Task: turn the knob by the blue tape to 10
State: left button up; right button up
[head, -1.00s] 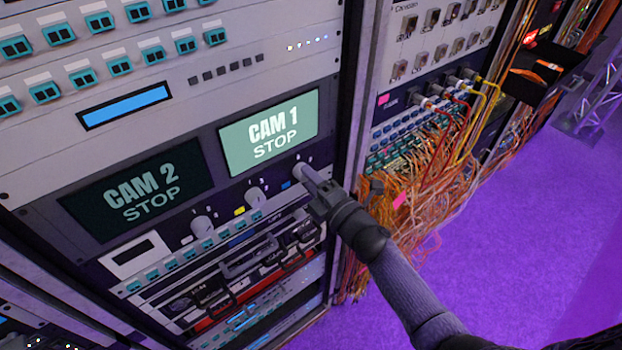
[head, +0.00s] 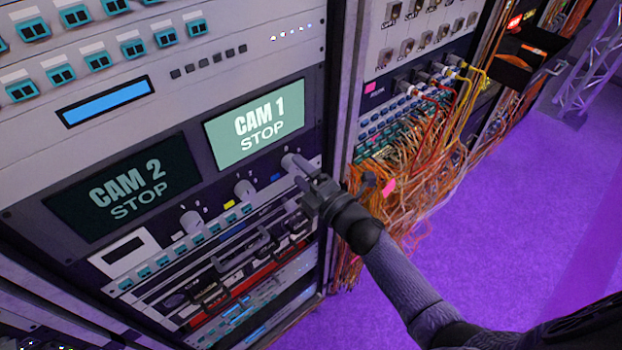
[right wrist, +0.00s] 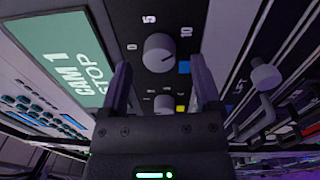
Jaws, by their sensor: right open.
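The knob by the blue tape (right wrist: 158,53) is a round grey knob on a dark panel beside the CAM 1 screen; it also shows in the head view (head: 291,162). The blue tape (right wrist: 184,67) sticks next to it, seen also in the head view (head: 275,177). Marks 0, 5 and 10 (right wrist: 186,32) surround the knob. Its pointer is too small to read surely. My right gripper (right wrist: 160,63) is open, its fingers on either side of the knob in the picture; I cannot tell whether they touch it. In the head view it (head: 308,182) is close to the knob. My left gripper is not in view.
A second knob (head: 243,189) by yellow tape (head: 229,204) and a third knob (head: 190,221) sit left of it. Handles (head: 215,290) jut out below. Loose orange cables (head: 420,180) hang to the right. Purple floor (head: 500,230) is free.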

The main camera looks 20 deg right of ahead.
jog(key=v, duration=0.9)
jog(key=s+d+f+m+g+h+b, duration=0.1)
jog(key=s+f+m+g+h+b, duration=0.2)
jog(key=f, duration=0.7)
jog(key=s+d+f+m+g+h+b, duration=0.1)
jog(key=s+f+m+g+b, duration=0.3)
jog(key=f, duration=0.6)
jog(key=s+d+f+m+h+b, duration=0.1)
jog(key=s+f+m+h+b, duration=0.3)
jog(key=f, duration=0.7)
jog(key=s+a+f+m+g+y+b, duration=0.1)
jog(key=s+f+m+g+b, duration=0.4)
jog(key=s+f, duration=1.3)
jog(key=s+a+m+g, duration=0.1)
jog(key=s+m+g, duration=0.3)
jog(key=shift+s+f+g+b, duration=0.35)
jog(key=shift+g+b, duration=0.05)
